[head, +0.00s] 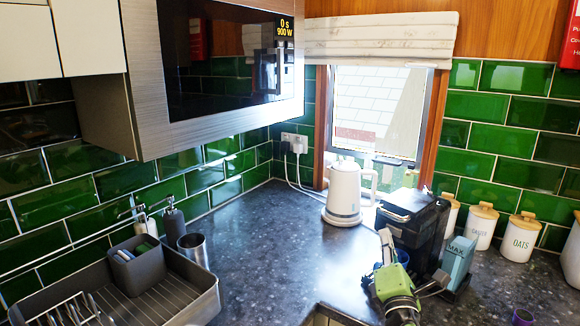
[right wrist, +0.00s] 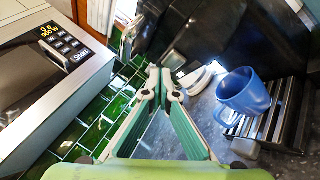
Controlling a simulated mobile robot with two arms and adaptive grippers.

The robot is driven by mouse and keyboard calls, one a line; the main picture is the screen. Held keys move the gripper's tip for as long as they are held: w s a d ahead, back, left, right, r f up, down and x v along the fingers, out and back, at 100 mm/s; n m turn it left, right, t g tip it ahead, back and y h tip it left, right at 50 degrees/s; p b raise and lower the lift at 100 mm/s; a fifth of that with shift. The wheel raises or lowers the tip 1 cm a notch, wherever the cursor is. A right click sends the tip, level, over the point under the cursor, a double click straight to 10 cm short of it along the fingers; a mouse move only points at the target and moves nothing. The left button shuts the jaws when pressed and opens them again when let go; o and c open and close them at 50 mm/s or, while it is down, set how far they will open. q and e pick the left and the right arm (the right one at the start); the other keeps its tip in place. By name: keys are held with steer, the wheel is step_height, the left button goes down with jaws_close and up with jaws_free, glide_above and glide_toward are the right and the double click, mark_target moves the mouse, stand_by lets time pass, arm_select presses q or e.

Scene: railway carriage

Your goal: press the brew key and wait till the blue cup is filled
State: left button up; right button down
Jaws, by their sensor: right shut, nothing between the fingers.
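The black coffee machine (head: 432,222) stands on the counter in front of the window and also shows in the right wrist view (right wrist: 205,40). My left gripper is out of view.
A white kettle (head: 343,193) stands behind the machine. A blue container marked MAX (head: 458,262) and white canisters (head: 520,236) stand to its right. A dish rack (head: 180,300) is at the left, under the microwave (head: 225,55). The middle counter is clear.

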steer(key=shift+w+d, duration=0.4)
steer(key=shift+d, duration=0.05)
stand_by(0.8)
steer(key=shift+s+a, duration=0.65)
steer(key=shift+a, duration=0.05)
steer(key=shift+s+a+p, duration=0.2)
steer(key=shift+s+a, duration=0.75)
steer(key=shift+a, duration=0.2)
steer(key=shift+s+a+p, duration=0.15)
steer(key=shift+s+a, duration=0.8)
steer(key=shift+a, duration=0.2)
